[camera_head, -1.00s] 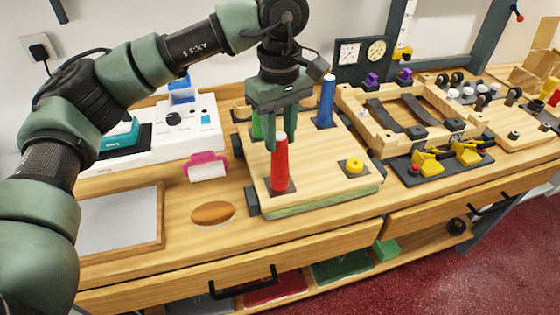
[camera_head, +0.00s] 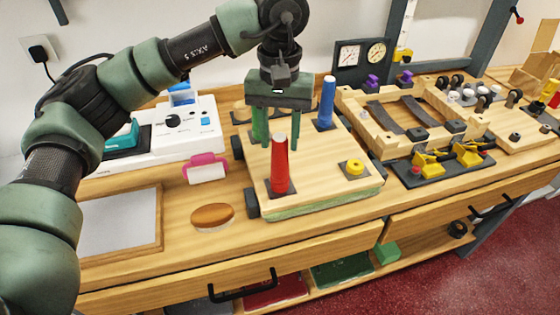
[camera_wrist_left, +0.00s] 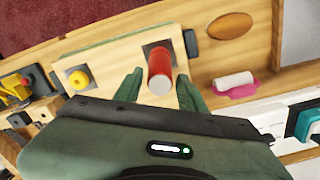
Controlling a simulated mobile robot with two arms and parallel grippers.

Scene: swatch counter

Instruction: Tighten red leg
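The red leg (camera_head: 280,168) stands on a dark square plate near the front left corner of the light wooden board (camera_head: 318,182). It also shows in the left wrist view (camera_wrist_left: 160,68). My left gripper (camera_head: 281,143) points down at the red leg's upper part, open. In the left wrist view its green fingers (camera_wrist_left: 160,76) lie to either side of the leg, with gaps visible. Whether the fingertips reach down around the leg is hard to tell. A blue leg (camera_head: 327,100) and a green leg (camera_head: 258,122), partly hidden by the gripper, stand farther back. My right gripper is not in view.
A yellow knob (camera_head: 354,167) sits on the board's front right corner. A brown oval pad (camera_head: 213,215) and a pink-handled roller (camera_head: 206,169) lie left of the board. A wooden frame (camera_head: 410,120) stands close on the right. The counter's front strip is clear.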

